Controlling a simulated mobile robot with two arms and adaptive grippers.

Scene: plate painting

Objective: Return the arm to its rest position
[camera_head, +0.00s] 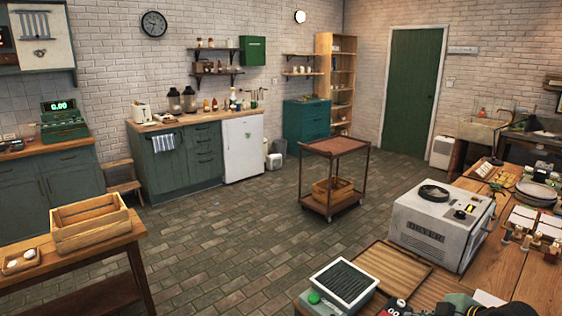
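No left arm or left gripper shows in the head view. At the bottom edge on the right, a dark rounded shape, cut off by the frame, may be part of my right arm or gripper. Its fingers cannot be made out, so I cannot tell whether it is open or shut. It is low over the front of the wooden worktable (504,258). A small black, red and white item (396,308) lies beside it at the bottom edge, too cut off to identify.
The worktable also carries a white kiln-like machine (425,228), a ribbed wooden board (393,268), a scale-like device (343,284) and stacked plates (537,190). A wheeled cart (338,146) stands mid-room. A wooden crate (90,221) sits on the left table. The floor between is clear.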

